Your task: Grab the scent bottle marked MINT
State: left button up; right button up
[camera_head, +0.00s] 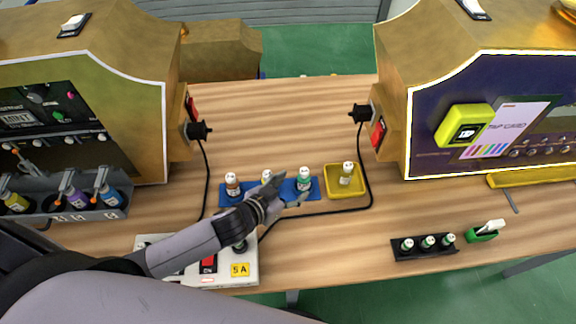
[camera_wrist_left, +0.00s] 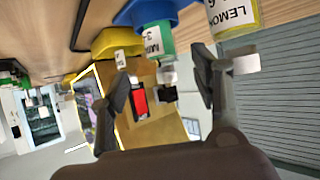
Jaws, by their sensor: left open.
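The green-labelled scent bottle (camera_head: 304,180) stands upright at the right end of a blue holder (camera_head: 249,190) in the head view. In the left wrist view the same bottle (camera_wrist_left: 155,42) reads MINT, partly cut by the angle. My left gripper (camera_head: 290,191) is open, just in front of the holder. In the left wrist view its fingers (camera_wrist_left: 162,74) are spread, with the MINT bottle between and beyond them; I see no grip on it. The LEMON bottle (camera_wrist_left: 230,20) is close beside one finger. It is the middle bottle (camera_head: 267,177) of the holder, partly hidden by my gripper.
An orange-labelled bottle (camera_head: 232,185) stands at the holder's left end. A yellow tray (camera_head: 330,192) with one bottle is to the right. A power strip (camera_head: 250,272) lies under my left arm. Black cables (camera_head: 330,212) cross the table. A black rack (camera_head: 425,253) holds small bottles.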

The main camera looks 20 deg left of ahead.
aim_at(300, 180)
pick_arm(q)
jog(key=shift+x, duration=0.9)
jog(key=p+x, duration=0.1)
jog(key=x, duration=0.4)
jog(key=shift+w+f, duration=0.1)
jog(key=shift+w, duration=0.3)
jog(key=shift+c, duration=0.5)
jog(key=c, duration=1.2)
